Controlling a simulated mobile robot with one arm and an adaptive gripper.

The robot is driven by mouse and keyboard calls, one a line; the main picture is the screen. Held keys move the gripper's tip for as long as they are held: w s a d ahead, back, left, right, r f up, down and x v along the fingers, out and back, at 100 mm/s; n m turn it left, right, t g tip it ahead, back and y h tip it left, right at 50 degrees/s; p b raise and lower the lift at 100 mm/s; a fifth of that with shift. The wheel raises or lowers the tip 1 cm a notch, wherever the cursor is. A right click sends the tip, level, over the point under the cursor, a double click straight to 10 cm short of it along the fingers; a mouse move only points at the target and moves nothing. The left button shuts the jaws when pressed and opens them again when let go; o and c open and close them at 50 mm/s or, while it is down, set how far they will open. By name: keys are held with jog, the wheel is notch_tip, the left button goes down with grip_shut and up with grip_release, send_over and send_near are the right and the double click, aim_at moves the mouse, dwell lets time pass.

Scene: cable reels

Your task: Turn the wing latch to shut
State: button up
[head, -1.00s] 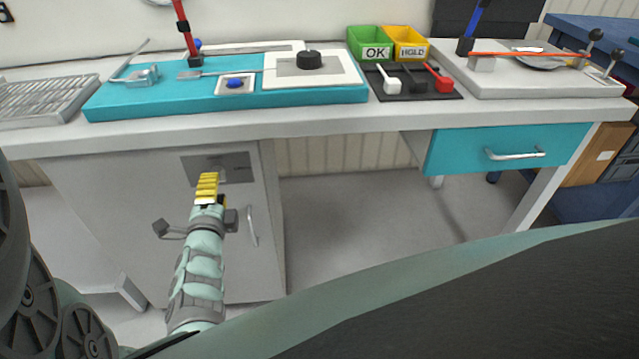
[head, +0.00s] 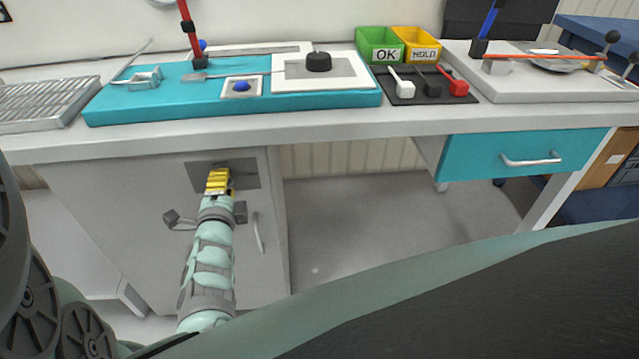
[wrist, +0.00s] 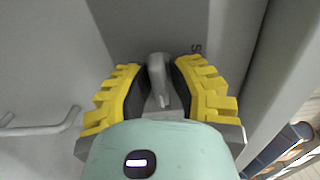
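The wing latch (wrist: 157,72) is a grey knob with a narrow wing on a darker grey plate (head: 245,176), high on the cabinet door. In the wrist view it stands between the two yellow ridged fingers of my gripper (wrist: 160,92). The fingers are apart, with narrow gaps on both sides of the wing, so the gripper looks open around it. In the head view my gripper (head: 218,182) is up at the plate and hides the latch. A partial letter "S" shows on the plate in the wrist view.
The grey cabinet door (head: 120,215) has a vertical bar handle (head: 259,232). The white worktop (head: 330,125) overhangs above, with a teal board (head: 200,108) on it. A teal drawer (head: 475,165) is at the right. The space under the worktop right of the cabinet is clear.

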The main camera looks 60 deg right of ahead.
jog(key=shift+a, duration=0.1)
grip_shut()
jog(key=shift+f, duration=0.1)
jog(key=shift+n, duration=0.4)
jog(key=n+p, duration=0.2)
jog(key=n, duration=0.1)
jog(key=shift+n, duration=0.4)
jog(key=n+p, duration=0.2)
jog(key=n, duration=0.1)
jog(key=shift+a+n, duration=0.1)
jog(key=shift+n, duration=0.3)
jog(key=n+p, duration=0.3)
jog(key=n, duration=0.3)
jog(key=shift+f+n+p, duration=0.15)
jog(key=shift+n+p, duration=0.3)
jog(key=shift+n, duration=1.25)
jog(key=shift+f+n, duration=0.1)
jog(key=shift+n, duration=0.2)
